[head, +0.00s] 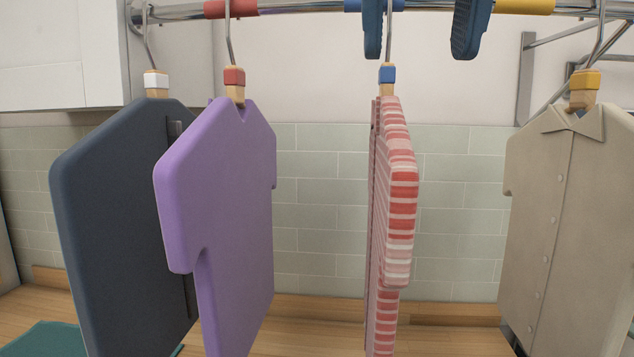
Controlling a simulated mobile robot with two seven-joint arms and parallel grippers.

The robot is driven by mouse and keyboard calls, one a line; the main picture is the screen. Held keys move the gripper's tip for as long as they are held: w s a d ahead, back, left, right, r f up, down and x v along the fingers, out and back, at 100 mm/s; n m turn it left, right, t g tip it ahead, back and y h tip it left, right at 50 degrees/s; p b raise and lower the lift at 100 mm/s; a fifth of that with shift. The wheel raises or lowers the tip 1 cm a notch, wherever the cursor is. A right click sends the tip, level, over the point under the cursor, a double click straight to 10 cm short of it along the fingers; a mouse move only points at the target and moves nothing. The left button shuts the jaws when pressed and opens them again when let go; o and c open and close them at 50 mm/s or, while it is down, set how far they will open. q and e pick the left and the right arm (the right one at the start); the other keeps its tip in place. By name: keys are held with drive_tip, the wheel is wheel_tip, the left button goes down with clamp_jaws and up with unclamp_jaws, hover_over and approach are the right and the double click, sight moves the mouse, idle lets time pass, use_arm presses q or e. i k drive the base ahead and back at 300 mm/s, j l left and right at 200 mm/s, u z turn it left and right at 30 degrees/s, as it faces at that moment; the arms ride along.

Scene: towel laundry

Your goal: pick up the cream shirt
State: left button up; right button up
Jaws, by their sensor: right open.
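The cream shirt (570,220) hangs at the far right of the head view, with a collar and a row of buttons down its front. The picture's right edge cuts it off. Its hanger has a yellow-marked neck (584,88) and hooks upward toward the rail. My right gripper (419,45) is open at the top of the view, its two dark blue fingers spread apart at the rail. It is well left of the cream shirt's hanger, and the striped shirt's hook shows between the fingers in the picture. My left gripper is not in view.
A metal rail (310,10) with coloured bands runs across the top. A red-and-white striped shirt (398,200), a purple shirt (225,190) and a dark blue garment (105,210) hang to the left. A wide gap separates striped and cream shirts. A wooden counter (300,335) lies below.

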sight(565, 288)
drive_tip(key=k, duration=0.95)
